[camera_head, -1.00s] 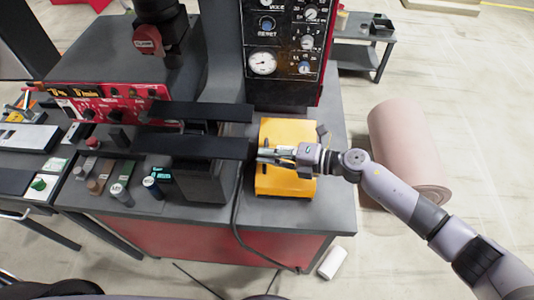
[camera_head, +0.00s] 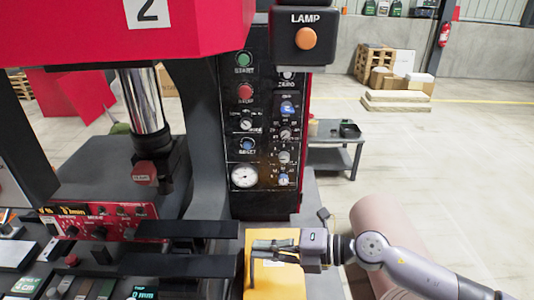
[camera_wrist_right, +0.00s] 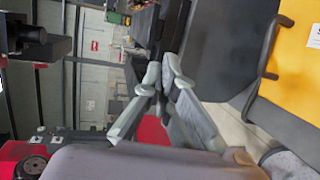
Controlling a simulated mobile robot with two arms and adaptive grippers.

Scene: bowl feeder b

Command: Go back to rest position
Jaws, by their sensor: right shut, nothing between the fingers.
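My right gripper (camera_head: 258,248) is at the lower middle of the head view, with its arm coming in from the right. Its fingers are together and hold nothing. They point left, in front of the yellow box (camera_head: 275,279) on the machine's table; whether they touch it I cannot tell. In the right wrist view the closed fingertips (camera_wrist_right: 160,72) show near the middle, and the yellow box (camera_wrist_right: 295,75) is at the right edge. My left gripper is not in view.
Two dark flat bars (camera_head: 185,265) reach close to the fingertips from the left. Behind stands the black control panel (camera_head: 265,130) with buttons and a gauge.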

